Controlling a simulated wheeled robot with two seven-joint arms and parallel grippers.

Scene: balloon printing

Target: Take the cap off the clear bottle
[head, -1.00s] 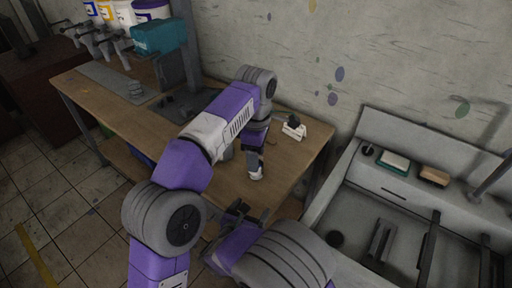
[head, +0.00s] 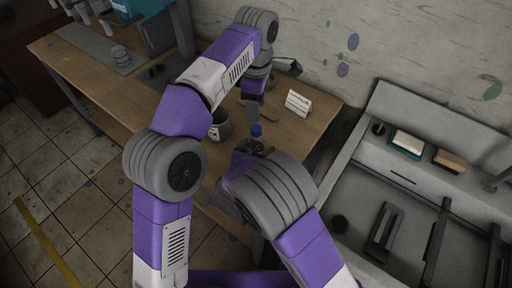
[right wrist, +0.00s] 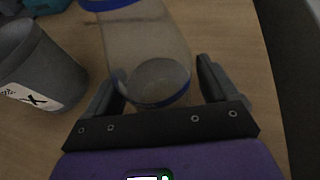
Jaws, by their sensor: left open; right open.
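The clear bottle (right wrist: 150,55) stands between the open jaws of my right gripper (right wrist: 153,84) in the right wrist view. It is see-through, with a blue band near its base and blue at its top, cut off by the picture edge. In the head view its blue cap (head: 256,130) shows just beyond my right gripper (head: 254,149), and the body is mostly hidden. Whether the jaws touch the bottle I cannot tell. My left gripper (head: 252,103) is open and empty, pointing down above and behind the blue cap.
A grey cup (head: 219,126) with a white label stands left of the bottle, also in the right wrist view (right wrist: 38,75). A white card (head: 298,103) stands behind on the wooden table (head: 105,96). A grey sink unit (head: 355,205) is at the right.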

